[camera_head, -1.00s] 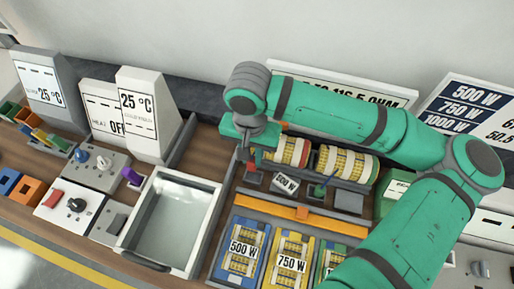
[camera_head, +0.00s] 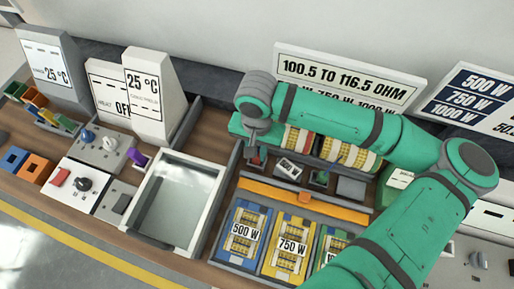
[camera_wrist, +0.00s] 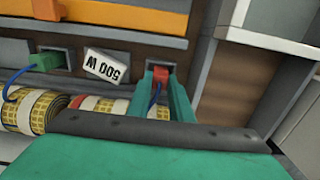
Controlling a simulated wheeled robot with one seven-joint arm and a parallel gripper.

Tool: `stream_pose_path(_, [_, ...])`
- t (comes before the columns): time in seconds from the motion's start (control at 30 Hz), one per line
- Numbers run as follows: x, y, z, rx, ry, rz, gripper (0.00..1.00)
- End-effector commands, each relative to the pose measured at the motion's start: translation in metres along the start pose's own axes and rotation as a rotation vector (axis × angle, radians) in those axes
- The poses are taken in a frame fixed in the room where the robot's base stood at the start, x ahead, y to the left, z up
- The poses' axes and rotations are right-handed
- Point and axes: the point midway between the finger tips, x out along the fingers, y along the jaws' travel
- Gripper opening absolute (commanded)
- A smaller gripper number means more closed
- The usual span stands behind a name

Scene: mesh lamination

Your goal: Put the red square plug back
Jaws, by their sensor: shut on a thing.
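The red square plug (camera_wrist: 160,76) is between the fingertips of my gripper (camera_wrist: 161,98) in the wrist view, with a blue cord running back from it. The plug is at the mouth of a grey square socket (camera_wrist: 169,69), right of the tilted 500 W tag (camera_wrist: 106,67). I cannot tell whether it is seated in the socket or just in front of it. In the head view my gripper (camera_head: 257,143) is at the left end of the mesh rolls, and the red plug (camera_head: 256,159) shows small below it.
A green plug (camera_wrist: 47,61) with a blue cord sits at another socket. Mesh rolls (camera_wrist: 36,111) lie close beside my fingers. An orange bar (camera_head: 303,200) runs in front of the sockets. A white-rimmed tray (camera_head: 216,207) stands to the left.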

Motion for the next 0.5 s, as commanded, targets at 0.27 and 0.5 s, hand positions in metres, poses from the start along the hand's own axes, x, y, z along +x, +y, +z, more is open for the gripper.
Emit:
stream_pose_path(0.27, [0.0029,0.0005,-0.0002,0.001,0.0,0.0,0.0])
stream_pose_path(0.5, [0.0028,0.0005,-0.0002,0.001,0.001,0.0,0.41])
